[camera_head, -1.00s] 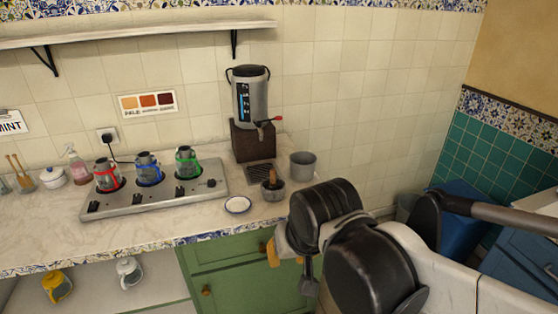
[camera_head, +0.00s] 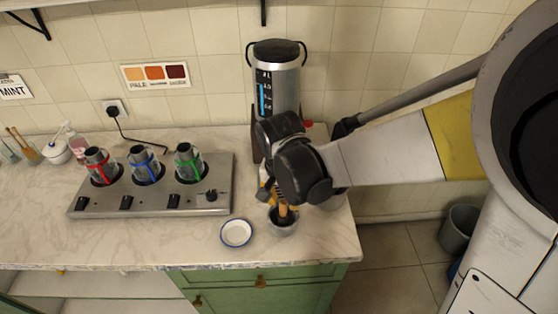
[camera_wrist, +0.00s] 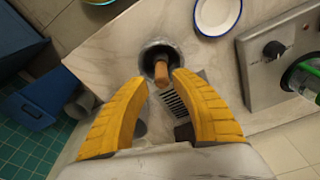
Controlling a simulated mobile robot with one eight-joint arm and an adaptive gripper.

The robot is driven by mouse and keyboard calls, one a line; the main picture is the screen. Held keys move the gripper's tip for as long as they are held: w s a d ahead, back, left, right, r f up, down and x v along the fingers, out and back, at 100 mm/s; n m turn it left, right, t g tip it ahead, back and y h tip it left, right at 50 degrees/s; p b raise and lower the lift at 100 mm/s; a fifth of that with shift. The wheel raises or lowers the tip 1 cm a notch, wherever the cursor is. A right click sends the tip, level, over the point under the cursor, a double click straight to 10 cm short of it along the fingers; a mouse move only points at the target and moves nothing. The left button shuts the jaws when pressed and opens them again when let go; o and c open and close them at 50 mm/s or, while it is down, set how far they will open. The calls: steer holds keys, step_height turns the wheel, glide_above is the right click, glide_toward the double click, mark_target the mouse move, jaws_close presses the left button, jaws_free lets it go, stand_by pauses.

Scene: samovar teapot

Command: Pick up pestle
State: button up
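The pestle (camera_head: 283,208) is a brown wooden stick standing in a small grey metal mortar (camera_head: 284,228) near the counter's front edge. In the wrist view the pestle (camera_wrist: 161,72) rises out of the mortar (camera_wrist: 157,50) toward the camera, between and just beyond my fingertips. My gripper (camera_wrist: 157,78) has two yellow ribbed fingers spread apart with nothing between them. In the head view my gripper (camera_head: 270,192) is above and beside the mortar, mostly hidden behind my dark wrist. I cannot tell whether a finger touches the pestle.
A white blue-rimmed saucer (camera_head: 236,233) lies left of the mortar. A tall metal samovar (camera_head: 277,80) stands behind my wrist. A drain grate (camera_wrist: 178,108) lies beside the mortar.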

mark_target(284, 210)
steer(key=f+b, duration=0.1)
steer(key=f, duration=0.1)
steer(key=w+f+b, duration=0.1)
steer(key=f, duration=0.1)
steer(key=f+b, duration=0.1)
steer(key=f, duration=0.1)
steer(key=shift+w+d+f, duration=0.2)
steer(key=shift+w+f, duration=0.15)
steer(key=shift+f, duration=0.05)
jaws_close()
